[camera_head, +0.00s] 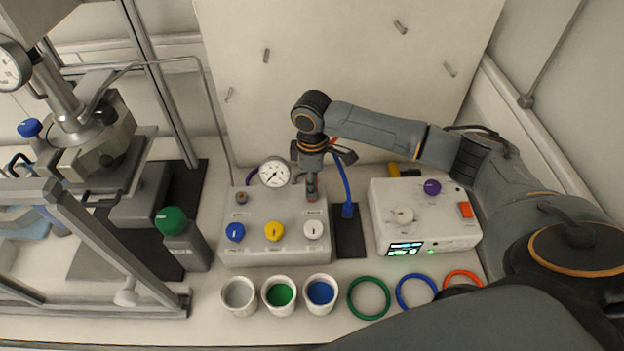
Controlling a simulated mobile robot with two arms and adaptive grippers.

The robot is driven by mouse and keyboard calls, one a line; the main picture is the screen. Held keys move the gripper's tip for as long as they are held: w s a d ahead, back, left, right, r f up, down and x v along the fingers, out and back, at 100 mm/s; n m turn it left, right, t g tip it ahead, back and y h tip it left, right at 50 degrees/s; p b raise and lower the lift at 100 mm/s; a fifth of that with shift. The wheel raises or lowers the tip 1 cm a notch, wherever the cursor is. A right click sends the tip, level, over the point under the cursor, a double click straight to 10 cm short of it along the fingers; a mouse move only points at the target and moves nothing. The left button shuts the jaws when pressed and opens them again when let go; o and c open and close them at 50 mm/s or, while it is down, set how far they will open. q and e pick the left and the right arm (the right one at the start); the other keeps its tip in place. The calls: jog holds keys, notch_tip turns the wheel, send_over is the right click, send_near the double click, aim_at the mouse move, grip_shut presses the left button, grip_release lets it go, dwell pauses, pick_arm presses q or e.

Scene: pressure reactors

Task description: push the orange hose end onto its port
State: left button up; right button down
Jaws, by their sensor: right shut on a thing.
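My right gripper (311,183) points down over the back right of the light grey valve box (262,252). It is shut on the orange hose end, which its fingers mostly hide. A short orange-red piece (333,143) shows just behind the gripper. The fingertips are right at the box's top by the back right port, with a reddish spot (312,197) below them. I cannot tell whether the hose end is seated on the port or just above it. My left gripper is not in view.
A round gauge (274,172) stands left of my gripper, and a blue hose (345,185) rises close on its right. A white control unit (440,238) stands further right. Several cups and coloured rings (369,298) lie in front. A metal reactor stand (100,140) fills the left.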

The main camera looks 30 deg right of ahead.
dwell(0.8)
jog(key=shift+p, duration=0.55)
dwell(0.6)
jog(key=shift+p, duration=0.5)
jog(key=shift+f, duration=0.6)
jog(key=c, duration=1)
grip_release()
jog(key=shift+r, duration=0.15)
notch_tip(320, 180, up, 12)
jog(key=shift+f, duration=0.1)
